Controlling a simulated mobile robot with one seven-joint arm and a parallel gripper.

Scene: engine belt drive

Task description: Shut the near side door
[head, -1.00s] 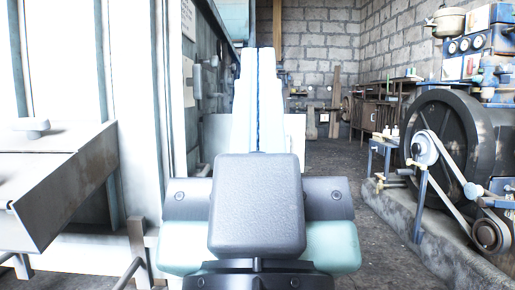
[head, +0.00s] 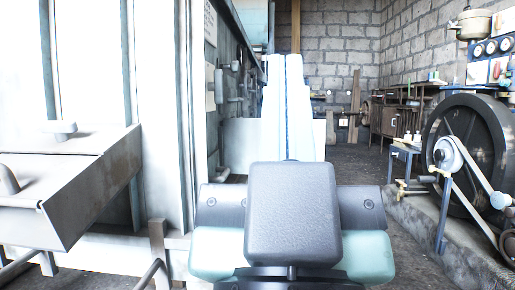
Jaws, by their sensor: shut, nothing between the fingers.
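A tall pale metal panel (head: 160,120) with upright ribs stands at the left in the head view, bright with light. It may be the near side door, but no handle or hinge shows clearly, and I cannot tell whether it is open. Past its right edge, a darker panelled side wall (head: 229,35) runs back into the room. My own arm, with a dark block, teal sides and a long pale part, fills the middle and hides part of the floor and far wall. My gripper's fingers are not visible.
A grey metal box (head: 85,190) with a sloped end juts in at the lower left, close to me. A large flywheel (head: 470,145) and belt stand on a concrete base at the right. Clear floor (head: 350,165) runs between my arm and that base.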

